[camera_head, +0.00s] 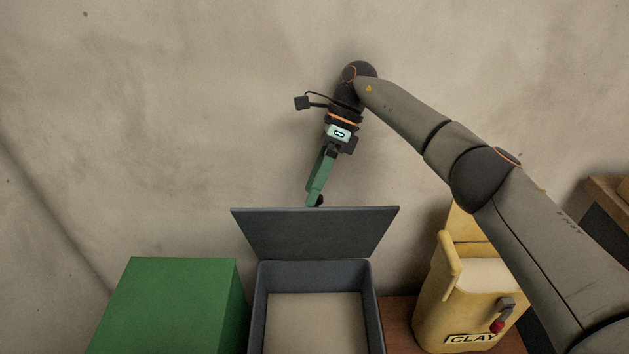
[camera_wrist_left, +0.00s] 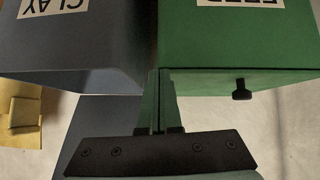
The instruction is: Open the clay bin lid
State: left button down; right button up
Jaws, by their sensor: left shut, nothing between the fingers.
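The grey clay bin (camera_head: 257,310) stands in the middle of the head view, its front label reading CLAY upside down in the left wrist view (camera_wrist_left: 60,50). Its grey lid (camera_head: 315,232) is raised and leans back, and the pale inside of the bin shows. My right gripper (camera_head: 316,200) points down just above or behind the lid's top edge; contact is unclear. Its fingers show nearly edge-on, so its opening is unclear. My left gripper (camera_wrist_left: 160,75) shows only in the left wrist view, shut and empty, near the gap between the grey and green bins.
A closed green bin (camera_head: 165,300) stands close on the left; its dark knob (camera_wrist_left: 242,90) shows in the wrist view. A yellow container (camera_head: 430,310) labelled CLAY stands on the right under my right arm. A bare wall is behind.

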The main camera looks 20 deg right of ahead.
jog(key=s+r, duration=0.1)
jog(key=r, duration=0.2)
jog(key=s+a+r, duration=0.1)
jog(key=s+r, duration=0.1)
jog(key=r, duration=0.1)
jog(key=s+r+p, duration=0.1)
jog(key=r, duration=0.2)
jog(key=shift+s+a, duration=0.15)
jog(key=shift+s, duration=0.2)
jog(key=s+a+r, duration=0.2)
jog(key=s+r, duration=0.2)
jog(key=s, duration=0.4)
jog(key=shift+s+a, duration=0.3)
jog(key=shift+s, duration=0.1)
